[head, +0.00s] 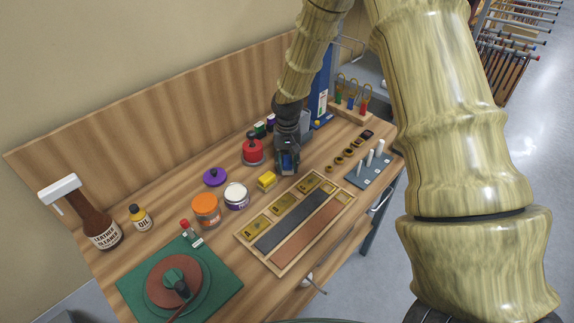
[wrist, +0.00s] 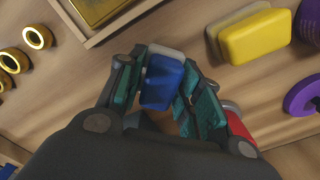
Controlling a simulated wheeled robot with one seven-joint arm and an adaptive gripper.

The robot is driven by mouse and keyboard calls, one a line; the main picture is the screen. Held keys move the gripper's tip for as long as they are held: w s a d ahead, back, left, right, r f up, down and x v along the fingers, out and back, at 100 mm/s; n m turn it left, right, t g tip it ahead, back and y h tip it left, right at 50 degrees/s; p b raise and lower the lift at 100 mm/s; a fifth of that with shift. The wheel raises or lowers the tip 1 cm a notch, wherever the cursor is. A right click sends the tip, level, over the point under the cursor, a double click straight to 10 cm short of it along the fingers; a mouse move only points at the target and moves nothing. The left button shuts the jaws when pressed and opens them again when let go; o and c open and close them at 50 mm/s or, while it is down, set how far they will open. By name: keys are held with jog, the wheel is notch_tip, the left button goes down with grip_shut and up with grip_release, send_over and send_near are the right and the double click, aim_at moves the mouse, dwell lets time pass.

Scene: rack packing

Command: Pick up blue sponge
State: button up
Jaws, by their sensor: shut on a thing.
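The blue sponge (wrist: 162,82) is between the fingers of my gripper (wrist: 165,88) in the wrist view. It is a blue block with a pale layer at one end, and both fingers press on its sides. In the head view my gripper (head: 287,165) is over the table behind the wooden tray, and a bit of the blue sponge (head: 286,160) shows between its fingers. I cannot tell if the sponge still touches the table.
A yellow sponge (head: 266,180) lies just left of my gripper. A red pot (head: 252,152) stands behind it. The wooden tray (head: 243,236) is in front, with brass rings (head: 340,160) and a grey peg block (head: 366,174) to the right. Several jars stand left.

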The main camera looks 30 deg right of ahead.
jog(key=shift+r+b, duration=0.85)
jog(key=shift+r, duration=0.6)
jog(key=s+a+b, duration=0.1)
jog(key=s, duration=0.4)
jog(key=s+a+r+b, duration=0.1)
jog(key=s+a+b, duration=0.1)
jog(key=s, duration=0.3)
jog(key=s+a+b, duration=0.1)
jog(key=s+a, duration=0.1)
jog(key=s, duration=0.3)
jog(key=shift+s+r, duration=0.15)
jog(key=shift+r, duration=0.1)
jog(key=o, duration=0.4)
jog(key=shift+c, duration=1.5)
jog(key=shift+a, duration=0.1)
